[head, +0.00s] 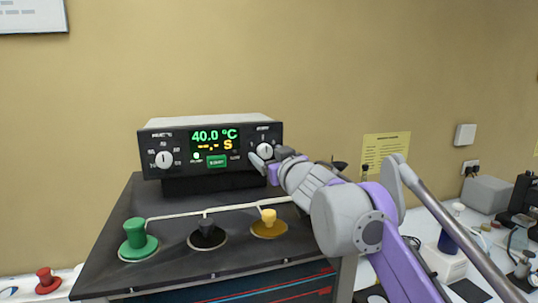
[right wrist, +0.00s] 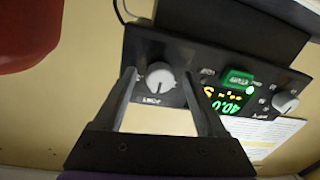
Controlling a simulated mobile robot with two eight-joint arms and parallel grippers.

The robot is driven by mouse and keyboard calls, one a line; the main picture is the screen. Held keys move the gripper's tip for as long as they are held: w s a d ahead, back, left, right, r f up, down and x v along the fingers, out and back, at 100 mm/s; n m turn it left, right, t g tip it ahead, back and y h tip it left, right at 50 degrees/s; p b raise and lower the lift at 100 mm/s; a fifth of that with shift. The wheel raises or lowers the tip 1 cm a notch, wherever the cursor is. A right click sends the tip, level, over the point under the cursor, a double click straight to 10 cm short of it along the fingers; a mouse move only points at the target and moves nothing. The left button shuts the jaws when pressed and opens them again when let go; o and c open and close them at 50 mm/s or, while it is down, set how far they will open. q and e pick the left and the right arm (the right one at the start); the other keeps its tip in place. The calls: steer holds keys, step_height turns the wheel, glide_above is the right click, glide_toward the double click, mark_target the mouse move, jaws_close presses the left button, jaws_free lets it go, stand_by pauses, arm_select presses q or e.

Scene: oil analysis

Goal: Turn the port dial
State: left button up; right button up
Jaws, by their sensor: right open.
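The port dial (head: 265,150) is a white knob on the right side of the black control box (head: 217,172). In the right wrist view the port dial (right wrist: 160,81) shows upside down above its label, between the two dark fingers. My right gripper (head: 270,158) is open at the box front, with its fingertips on either side of the dial. I cannot tell whether they touch it. The gripper partly covers the dial's surroundings in the head view. My left gripper is not in view.
A second white dial (head: 164,160) is at the box's left, and a green button (head: 217,161) sits below the lit display (head: 214,138). Green (head: 138,236), black (head: 206,235) and yellow (head: 268,223) stoppered ports line the dark top below. Lab equipment stands at the right.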

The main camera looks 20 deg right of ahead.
jaws_close()
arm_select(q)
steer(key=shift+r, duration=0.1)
arm_select(e)
steer(key=shift+n, duration=0.3)
steer(key=n+p, duration=0.1)
steer(key=n, duration=0.5)
steer(key=shift+r, duration=0.15)
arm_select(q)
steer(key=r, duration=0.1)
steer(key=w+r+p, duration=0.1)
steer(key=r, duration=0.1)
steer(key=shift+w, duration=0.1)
arm_select(e)
steer(key=n, duration=0.4)
steer(key=shift+n+g+h, duration=0.3)
steer(key=shift+n+g, duration=0.1)
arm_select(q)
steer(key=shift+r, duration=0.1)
arm_select(e)
jaws_free()
